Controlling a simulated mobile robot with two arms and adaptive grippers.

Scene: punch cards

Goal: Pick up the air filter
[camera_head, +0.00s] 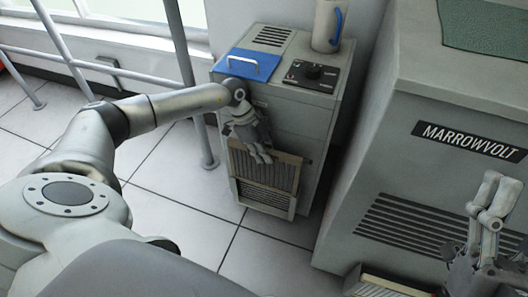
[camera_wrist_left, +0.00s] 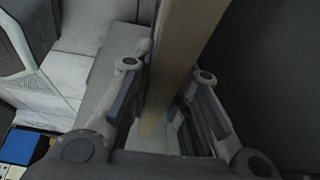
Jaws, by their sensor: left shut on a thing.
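The air filter (camera_head: 262,172) is a pleated grey panel with a tan frame, at the lower front of the small grey cabinet. My left gripper (camera_head: 262,157) is at its upper edge. In the left wrist view the filter's tan edge (camera_wrist_left: 180,70) runs between the two fingers of my left gripper (camera_wrist_left: 165,85), which is shut on it. Whether the filter is still seated in the cabinet is hard to tell. My right gripper (camera_head: 500,183) is at the far right, with its fingers apart and nothing seen between them.
The small cabinet (camera_head: 300,130) carries a blue panel with a handle (camera_head: 248,64), a black knob plate (camera_head: 311,75) and a mug (camera_head: 326,25). A large MARROWVOLT cabinet (camera_head: 400,160) stands to the right. Railings (camera_head: 180,40) are behind on the left. Tiled floor (camera_head: 185,225) is clear in front.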

